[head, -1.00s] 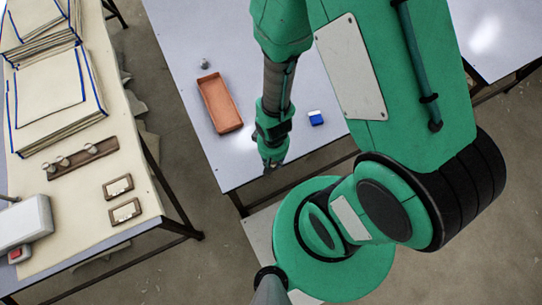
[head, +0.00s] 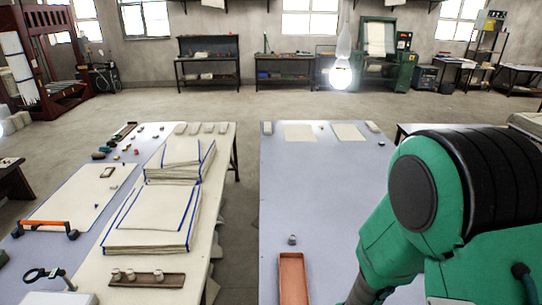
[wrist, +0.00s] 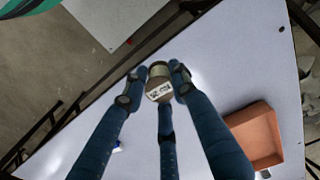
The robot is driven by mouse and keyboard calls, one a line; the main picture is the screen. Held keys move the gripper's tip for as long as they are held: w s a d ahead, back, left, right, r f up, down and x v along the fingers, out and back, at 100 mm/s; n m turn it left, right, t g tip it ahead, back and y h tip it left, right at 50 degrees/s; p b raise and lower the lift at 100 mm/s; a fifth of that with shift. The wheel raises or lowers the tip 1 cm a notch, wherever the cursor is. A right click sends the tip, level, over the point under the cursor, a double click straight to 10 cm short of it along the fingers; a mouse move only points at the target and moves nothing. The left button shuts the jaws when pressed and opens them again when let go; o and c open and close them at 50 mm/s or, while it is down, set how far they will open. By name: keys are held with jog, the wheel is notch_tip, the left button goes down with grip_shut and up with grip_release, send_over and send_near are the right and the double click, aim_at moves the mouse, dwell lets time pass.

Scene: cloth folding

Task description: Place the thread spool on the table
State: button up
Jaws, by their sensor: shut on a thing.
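In the wrist view my gripper (wrist: 158,70) has its blue fingers closed around a small round thread spool (wrist: 158,84) with a beige side and a white label with dark print. The spool sits between the fingertips, above or near the pale grey table (wrist: 215,65); I cannot tell whether it touches the surface. The table also shows in the head view (head: 310,190), where my arm's green link covers its right part and my gripper is out of sight.
An orange-brown open tray (head: 293,280) lies on the table, and a small grey item (head: 292,240) stands behind it. The table's middle is clear. On the left table are folded cloth stacks (head: 150,220) and a wooden rack (head: 172,281) with small pale pieces.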

jog(key=w+d+r, duration=0.1)
jog(key=w+r, duration=0.2)
jog(key=w, duration=1.3)
jog(key=w+d+r, duration=0.1)
jog(key=w+r, duration=0.2)
jog(key=w, duration=1.3)
jog(key=shift+w+d+m, duration=0.15)
jog(key=shift+m, duration=0.25)
jog(key=w+a+f+n+p, duration=0.1)
jog(key=w+a+f+n, duration=0.1)
jog(key=a, duration=1.6)
jog(key=w+a+f+n+p, duration=0.1)
jog(key=w+a+n, duration=0.2)
jog(key=a, duration=1.5)
jog(key=shift+n, duration=0.6)
jog(key=s+a+f, duration=0.1)
jog(key=a, duration=0.4)
jog(key=s+a, duration=0.2)
jog(key=a, duration=0.2)
jog(key=s+a+f, duration=0.1)
jog(key=a, duration=0.4)
jog(key=shift+s+a+f, duration=0.3)
jog(key=shift+s+f, duration=0.05)
jog(key=shift+w, duration=0.1)
